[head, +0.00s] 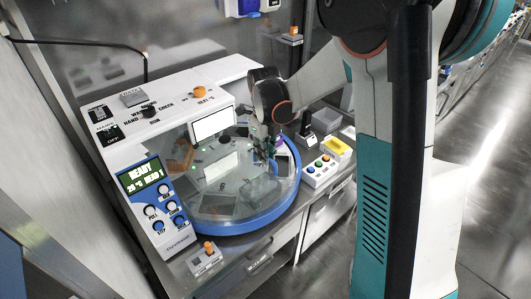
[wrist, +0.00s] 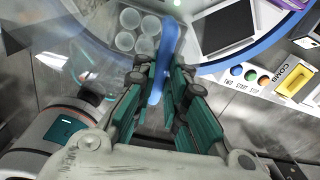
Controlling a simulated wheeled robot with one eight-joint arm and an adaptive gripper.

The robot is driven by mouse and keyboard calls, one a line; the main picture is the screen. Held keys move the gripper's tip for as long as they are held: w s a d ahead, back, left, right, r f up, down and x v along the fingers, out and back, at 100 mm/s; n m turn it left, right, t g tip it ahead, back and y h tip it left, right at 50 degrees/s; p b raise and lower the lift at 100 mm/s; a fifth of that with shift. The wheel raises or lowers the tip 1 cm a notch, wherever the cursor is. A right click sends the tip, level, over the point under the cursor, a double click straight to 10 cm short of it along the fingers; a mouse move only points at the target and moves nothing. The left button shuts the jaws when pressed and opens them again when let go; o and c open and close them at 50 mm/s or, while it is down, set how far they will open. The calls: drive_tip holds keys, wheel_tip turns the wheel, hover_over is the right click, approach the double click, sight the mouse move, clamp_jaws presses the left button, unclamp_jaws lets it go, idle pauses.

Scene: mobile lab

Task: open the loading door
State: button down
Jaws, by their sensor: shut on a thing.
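The machine (head: 165,110) is a white bench unit with a clear round cover (head: 215,185) over a turntable edged by a blue ring (head: 240,231). My gripper (head: 268,160) reaches down to the right part of the cover in the head view. In the wrist view, my gripper (wrist: 166,78) has its green-padded fingers on both sides of a slim blue handle (wrist: 168,45), shut on it. The handle seems to belong to the clear loading door, whose outline is hard to make out. I cannot tell whether the door is ajar.
A button box (head: 318,172) and a yellow block (head: 336,146) stand right of the ring. A small switch box (head: 206,257) with an orange knob is at the front. A panel (head: 155,200) reads READY. Round wells (wrist: 135,30) and a dark-screened plate (wrist: 228,30) show beyond the fingers.

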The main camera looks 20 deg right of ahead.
drive_tip(key=c, duration=1.6)
unclamp_jaws()
drive_tip(key=shift+r, duration=0.1)
wheel_tip(320, 180, up, 12)
drive_tip(key=shift+a, duration=0.1)
